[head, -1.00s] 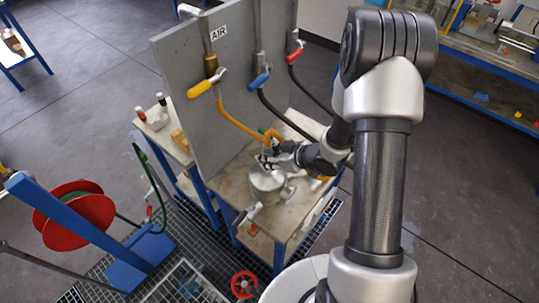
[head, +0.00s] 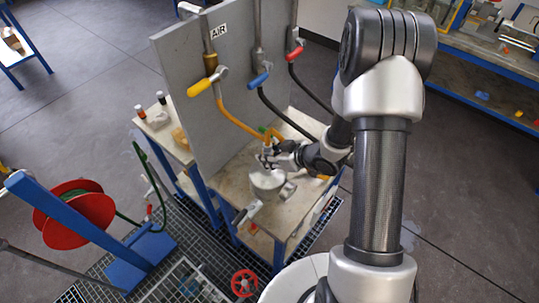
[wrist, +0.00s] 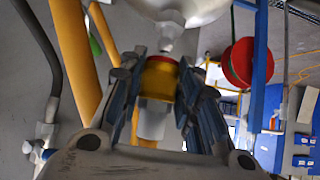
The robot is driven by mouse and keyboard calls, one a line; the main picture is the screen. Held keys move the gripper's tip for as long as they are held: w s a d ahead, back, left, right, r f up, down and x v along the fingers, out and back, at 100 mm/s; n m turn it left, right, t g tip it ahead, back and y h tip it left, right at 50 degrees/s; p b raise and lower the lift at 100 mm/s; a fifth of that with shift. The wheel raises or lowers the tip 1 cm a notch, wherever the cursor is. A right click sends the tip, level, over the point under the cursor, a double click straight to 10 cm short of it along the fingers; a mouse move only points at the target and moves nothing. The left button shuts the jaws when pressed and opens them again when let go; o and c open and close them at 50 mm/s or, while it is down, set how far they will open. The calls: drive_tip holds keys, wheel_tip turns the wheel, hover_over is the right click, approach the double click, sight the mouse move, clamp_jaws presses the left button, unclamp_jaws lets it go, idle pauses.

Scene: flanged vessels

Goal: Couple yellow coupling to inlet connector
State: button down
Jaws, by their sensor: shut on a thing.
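My gripper (wrist: 158,95) is shut on the yellow coupling (wrist: 157,80), which has a red band and a pale metal lower part in the wrist view. The metal inlet connector (wrist: 170,40) juts from the pale vessel (wrist: 185,8) and lines up closely with the coupling's end. Whether they touch or are joined, I cannot tell. In the head view my gripper (head: 268,158) is just above the silver vessel (head: 266,184) on the bench. The yellow hose (head: 236,121) runs from the panel towards my gripper. The coupling is too small to make out clearly there.
A grey panel (head: 190,62) marked AIR stands behind, with yellow (head: 199,89), blue (head: 259,80) and red (head: 295,55) valve handles. Dark hoses hang beside my arm. A red hose reel (head: 80,222) is at left. The bench front (head: 285,228) has some bare room.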

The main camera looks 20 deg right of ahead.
drive_tip(key=shift+f, duration=0.25)
drive_tip(key=shift+f+b, duration=1.45)
drive_tip(key=shift+f, duration=0.05)
drive_tip(key=shift+f, duration=0.1)
drive_tip(key=c, duration=1.1)
unclamp_jaws()
